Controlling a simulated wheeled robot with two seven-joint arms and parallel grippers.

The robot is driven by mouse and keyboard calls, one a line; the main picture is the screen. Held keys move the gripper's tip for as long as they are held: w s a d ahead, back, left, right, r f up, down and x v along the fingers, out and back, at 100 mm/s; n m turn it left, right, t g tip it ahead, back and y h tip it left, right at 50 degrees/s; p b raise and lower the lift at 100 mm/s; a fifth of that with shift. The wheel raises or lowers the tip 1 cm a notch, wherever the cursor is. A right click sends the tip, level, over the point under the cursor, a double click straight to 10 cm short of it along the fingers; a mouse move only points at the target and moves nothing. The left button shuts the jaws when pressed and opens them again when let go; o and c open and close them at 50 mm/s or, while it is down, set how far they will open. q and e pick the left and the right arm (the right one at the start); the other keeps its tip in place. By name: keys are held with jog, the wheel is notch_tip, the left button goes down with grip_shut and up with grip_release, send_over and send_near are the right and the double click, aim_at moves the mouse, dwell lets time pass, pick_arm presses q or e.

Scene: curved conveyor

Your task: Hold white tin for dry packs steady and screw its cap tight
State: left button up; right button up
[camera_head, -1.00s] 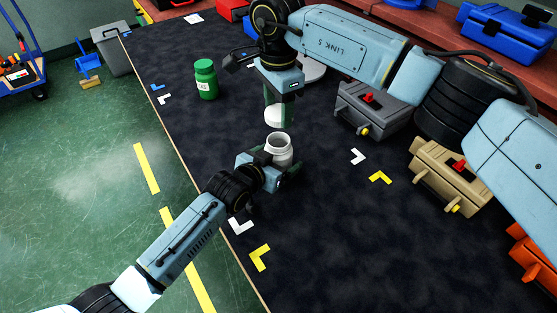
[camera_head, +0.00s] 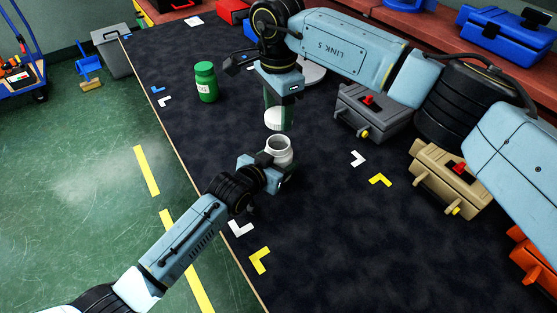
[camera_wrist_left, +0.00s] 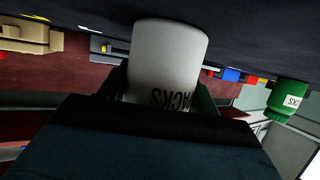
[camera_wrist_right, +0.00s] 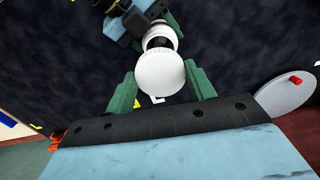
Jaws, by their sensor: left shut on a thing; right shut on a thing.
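The white tin (camera_head: 279,151) stands upright with its mouth open and uncapped. Its side, with black lettering ending in "ACKS", shows in the left wrist view (camera_wrist_left: 168,65). My left gripper (camera_head: 274,167) is shut around the tin's body. My right gripper (camera_head: 277,108) points down above it, shut on the white cap (camera_head: 275,120). The cap hangs just above the tin's mouth, apart from it and slightly left in the head view. In the right wrist view the cap (camera_wrist_right: 160,73) sits between the green fingers and partly covers the tin's dark opening (camera_wrist_right: 158,42).
A green tin (camera_head: 206,82) stands at the back left of the dark table. A grey case (camera_head: 372,112) and a tan case (camera_head: 448,180) stand at right. A grey disc (camera_head: 314,73) lies behind my right gripper.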

send_over(278, 136)
jog(key=s, duration=0.3)
jog(key=shift+w+f, duration=0.15)
jog(key=shift+f, duration=1.1)
jog(key=shift+w+f, duration=0.1)
jog(key=shift+f, duration=1.1)
jog(key=shift+f, duration=0.9)
jog(key=shift+f, duration=0.6)
pick_arm(q)
grip_shut()
pick_arm(e)
jog(key=m, duration=0.3)
jog(key=o, duration=0.9)
